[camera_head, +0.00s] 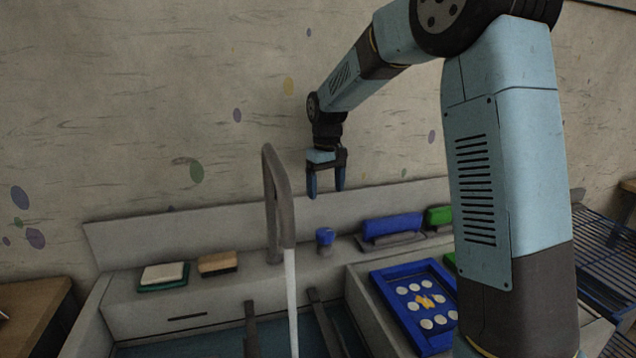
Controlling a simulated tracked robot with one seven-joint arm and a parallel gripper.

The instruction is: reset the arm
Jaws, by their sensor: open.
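My arm reaches in from the right and bends down at its far end. My gripper (327,194) points downward in front of the wall, above the back of the workbench. Its two dark fingers are apart with nothing between them. It hangs to the right of the faucet-like grey pipe (280,205) and above the blue knob-topped piece (325,238). It touches nothing that I can see. Part of the bench at the right is hidden behind my arm.
A blue framed tray (378,282) with white discs and a yellow shape lies at right. A blue-handled block (392,227) and a green piece (438,215) stand behind it. A brush (218,263) and sponge on a green dish (163,275) sit left. Blue racks (605,235) are far right.

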